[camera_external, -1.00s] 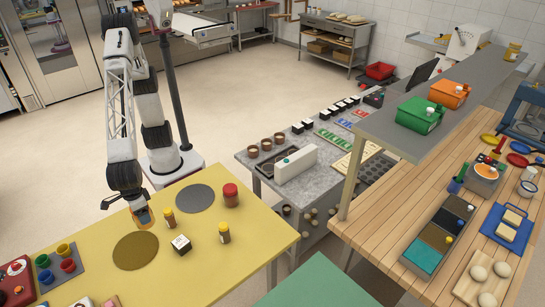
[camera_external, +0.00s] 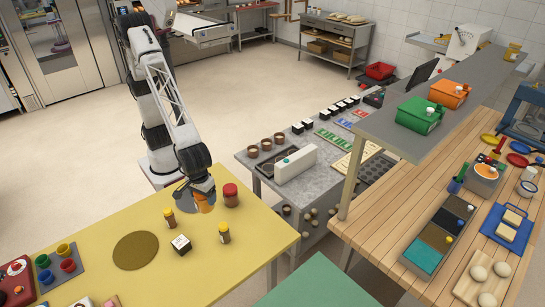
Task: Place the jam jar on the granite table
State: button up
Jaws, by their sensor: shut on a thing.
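The granite table (camera_external: 234,156) is the grey speckled one beyond the yellow table, to the right of my gripper.
The granite table carries brown pots (camera_external: 266,144), a white block (camera_external: 295,163) and trays. A grey shelf (camera_external: 375,115) overhangs its right side.

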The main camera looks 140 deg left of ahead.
jog(key=s+a+n, duration=0.2)
jog(key=a+n, duration=0.5)
jog(key=a, duration=2.8)
jog(key=s+a+n, duration=0.2)
jog(key=s+a, duration=0.4)
jog(key=a, duration=0.4)
jog(key=s+a+n, duration=0.3)
jog(key=s+a, duration=0.4)
jog(key=a, duration=0.4)
jog(key=s+a+n, duration=0.2)
jog(key=s+a, duration=0.4)
jog(key=a, duration=0.4)
notch_tip(320, 180, down, 11)
jog(key=shift+w, duration=0.1)
jog(key=shift+w, duration=0.1)
jog(key=w+a+f, duration=0.1)
jog(key=w+a, duration=0.9)
jog(key=a, duration=0.1)
jog(key=shift+f, duration=0.2)
jog(key=shift+w, duration=0.15)
